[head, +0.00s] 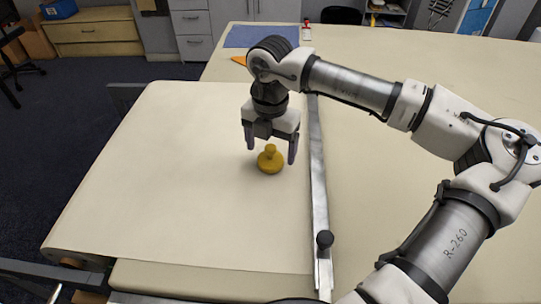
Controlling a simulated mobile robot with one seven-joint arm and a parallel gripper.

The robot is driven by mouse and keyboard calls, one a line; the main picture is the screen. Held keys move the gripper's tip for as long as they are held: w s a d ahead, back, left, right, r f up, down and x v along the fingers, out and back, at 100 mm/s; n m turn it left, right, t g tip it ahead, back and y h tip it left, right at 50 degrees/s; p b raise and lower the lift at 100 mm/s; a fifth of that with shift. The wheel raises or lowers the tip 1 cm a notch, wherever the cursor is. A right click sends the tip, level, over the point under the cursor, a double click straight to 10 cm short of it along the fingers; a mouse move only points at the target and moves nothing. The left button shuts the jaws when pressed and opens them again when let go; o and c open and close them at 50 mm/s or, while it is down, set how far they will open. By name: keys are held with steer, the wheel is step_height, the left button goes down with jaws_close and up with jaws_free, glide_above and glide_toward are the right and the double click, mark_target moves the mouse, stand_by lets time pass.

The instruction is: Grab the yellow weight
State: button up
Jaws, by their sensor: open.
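The yellow weight (270,160) stands upright on the cream cloth of the long table, left of the metal bar. It has a round base and a small knob on top. My gripper (270,149) points down just above it, with its two fingers spread apart to either side of the weight in this view. The fingers are open and empty. I cannot tell whether the fingertips are level with the knob or still higher.
A long metal bar (318,190) with a black knob (324,240) runs along the cloth close to the right of the weight. A blue mat (262,36) and an orange piece (239,60) lie at the far end. The cloth (150,170) to the left is clear.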

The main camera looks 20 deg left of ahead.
steer(key=shift+f, duration=1.25)
steer(key=c, duration=1.4)
